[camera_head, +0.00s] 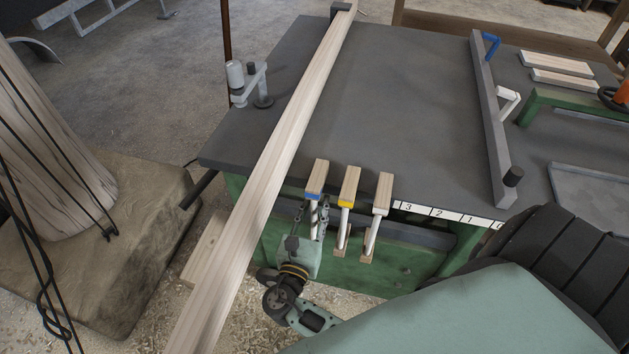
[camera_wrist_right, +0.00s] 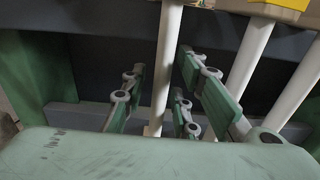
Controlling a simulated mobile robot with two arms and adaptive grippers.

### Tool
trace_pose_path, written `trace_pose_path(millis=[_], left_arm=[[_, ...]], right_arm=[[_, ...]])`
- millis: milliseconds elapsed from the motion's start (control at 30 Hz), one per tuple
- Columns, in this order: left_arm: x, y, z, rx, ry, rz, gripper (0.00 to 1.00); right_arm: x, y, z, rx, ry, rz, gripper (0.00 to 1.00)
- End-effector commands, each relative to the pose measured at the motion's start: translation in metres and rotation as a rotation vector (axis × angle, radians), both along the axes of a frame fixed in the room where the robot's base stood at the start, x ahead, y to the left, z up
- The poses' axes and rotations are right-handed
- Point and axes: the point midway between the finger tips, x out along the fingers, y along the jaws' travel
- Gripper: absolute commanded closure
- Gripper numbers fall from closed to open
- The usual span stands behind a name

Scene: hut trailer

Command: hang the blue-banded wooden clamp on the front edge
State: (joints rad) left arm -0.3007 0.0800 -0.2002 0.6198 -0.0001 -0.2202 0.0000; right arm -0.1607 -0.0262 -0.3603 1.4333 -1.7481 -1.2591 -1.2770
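The blue-banded wooden clamp (camera_head: 316,178) hangs at the table's front edge, leftmost of three clamps. Its wooden head rests on the table top and its pale bar points down. My right gripper (camera_head: 317,212) is at this bar, below the blue band. In the right wrist view the bar (camera_wrist_right: 166,65) stands between the fingers (camera_wrist_right: 160,82), with gaps visible on both sides, so the gripper looks open around it. The lower end of the clamp is mostly hidden by the gripper. My left gripper is not in view.
A yellow-banded clamp (camera_head: 348,185) and a plain clamp (camera_head: 382,193) hang close to the right. A number strip (camera_head: 440,213) runs along the edge beyond them. A long wooden beam (camera_head: 285,145) crosses the table (camera_head: 410,110) on the left. The table's middle is clear.

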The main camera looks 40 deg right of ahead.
Motion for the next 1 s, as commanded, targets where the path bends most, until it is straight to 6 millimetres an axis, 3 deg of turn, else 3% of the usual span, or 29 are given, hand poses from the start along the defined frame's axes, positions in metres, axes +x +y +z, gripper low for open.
trace_pose_path(millis=[367, 800, 1000], left_arm=[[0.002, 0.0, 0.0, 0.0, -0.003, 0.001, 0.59], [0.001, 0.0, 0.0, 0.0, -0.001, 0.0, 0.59], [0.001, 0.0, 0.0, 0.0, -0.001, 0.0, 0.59]], right_arm=[[-0.006, 0.007, -0.002, 0.003, 0.005, 0.001, 0.71], [-0.061, 0.072, -0.001, 0.004, 0.003, 0.0, 0.71], [-0.075, 0.089, -0.001, 0.002, 0.003, 0.0, 0.71]])
